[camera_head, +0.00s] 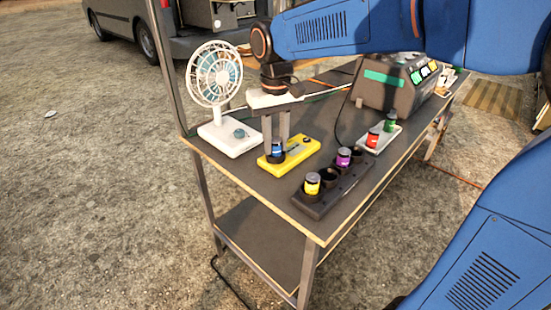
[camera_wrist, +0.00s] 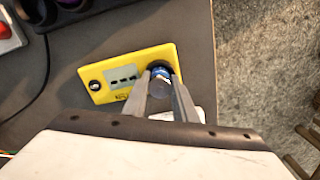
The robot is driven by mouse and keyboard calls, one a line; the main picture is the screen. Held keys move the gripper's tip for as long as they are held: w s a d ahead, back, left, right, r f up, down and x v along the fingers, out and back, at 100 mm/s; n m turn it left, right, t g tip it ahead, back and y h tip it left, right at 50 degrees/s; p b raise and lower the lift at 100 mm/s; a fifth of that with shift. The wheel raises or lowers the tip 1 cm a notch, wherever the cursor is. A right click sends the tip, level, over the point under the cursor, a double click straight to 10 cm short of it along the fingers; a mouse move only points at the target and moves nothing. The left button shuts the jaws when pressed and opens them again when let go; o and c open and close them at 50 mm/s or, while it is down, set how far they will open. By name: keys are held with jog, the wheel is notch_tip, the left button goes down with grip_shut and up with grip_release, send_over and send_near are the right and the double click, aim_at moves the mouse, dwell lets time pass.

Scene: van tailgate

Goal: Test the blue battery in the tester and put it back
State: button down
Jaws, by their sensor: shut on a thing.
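The blue battery (camera_head: 277,148) stands upright at the left end of the yellow tester (camera_head: 303,150), in or just over its round socket. I cannot tell how deep it sits. My gripper (camera_head: 277,141) points down and is shut on the battery. The tester (camera_wrist: 108,62) shows there with a small grey display (camera_wrist: 123,77). The dark battery rack (camera_head: 325,196) holds a yellow battery (camera_head: 312,184) and a purple battery (camera_head: 344,157), with empty round holders too.
A white fan (camera_head: 215,80) stands at the table's left corner, close to my gripper. A light tray (camera_head: 381,139) with a red and a green battery lies right of the rack. A dark power unit (camera_head: 393,83) stands behind. Bare tabletop lies in front of the tester.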

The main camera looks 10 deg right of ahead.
jog(key=c, duration=1.4)
grip_release()
jog(key=shift+o, duration=0.2)
notch_tip(320, 180, up, 17)
jog(key=shift+r, duration=0.15)
jog(key=shift+d, duration=0.1)
